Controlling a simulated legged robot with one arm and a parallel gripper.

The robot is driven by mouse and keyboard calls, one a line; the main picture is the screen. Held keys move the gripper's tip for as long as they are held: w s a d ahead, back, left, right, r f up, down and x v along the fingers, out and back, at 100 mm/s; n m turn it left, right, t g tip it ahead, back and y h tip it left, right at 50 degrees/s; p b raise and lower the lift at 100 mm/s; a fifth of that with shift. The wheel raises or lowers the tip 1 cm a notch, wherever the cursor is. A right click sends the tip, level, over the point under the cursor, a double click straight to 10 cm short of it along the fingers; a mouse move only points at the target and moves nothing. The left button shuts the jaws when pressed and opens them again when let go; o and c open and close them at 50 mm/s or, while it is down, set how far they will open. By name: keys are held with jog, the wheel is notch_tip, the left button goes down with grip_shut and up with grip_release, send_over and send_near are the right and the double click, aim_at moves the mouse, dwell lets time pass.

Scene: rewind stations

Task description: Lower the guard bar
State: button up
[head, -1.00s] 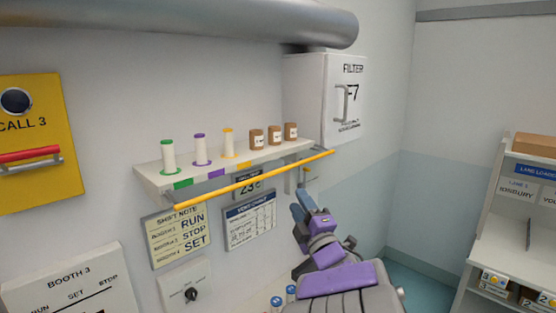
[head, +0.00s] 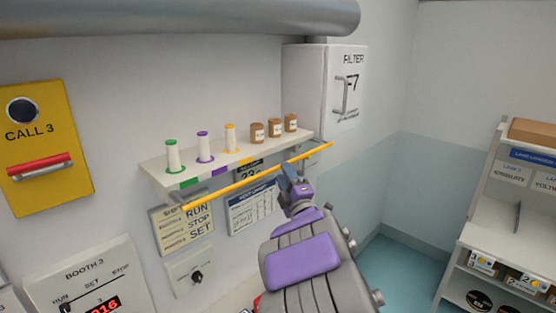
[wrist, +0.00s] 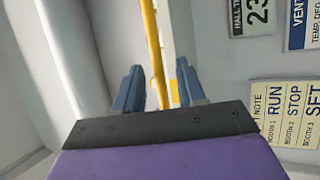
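The guard bar (head: 230,188) is a long thin yellow bar along the front of the wall shelf (head: 157,171), slightly below its front edge. My gripper (head: 287,173), with blue-grey fingers, is at the right part of the bar. In the wrist view my gripper (wrist: 158,70) is open, with one finger on each side of the yellow bar (wrist: 153,40). Gaps show between the bar and both fingers. The fingers partly overlap the bar in the head view.
Several spools (head: 204,147) and brown jars (head: 257,133) stand on the shelf. A white filter cabinet (head: 345,90) is to its right, and a large grey pipe (head: 180,17) runs above. Signs (head: 185,228) hang below. A rack (head: 485,225) stands at the far right.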

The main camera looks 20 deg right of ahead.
jog(key=shift+p+x, duration=0.4)
jog(key=shift+x, duration=2.55)
grip_shut()
jog(key=shift+f, duration=0.1)
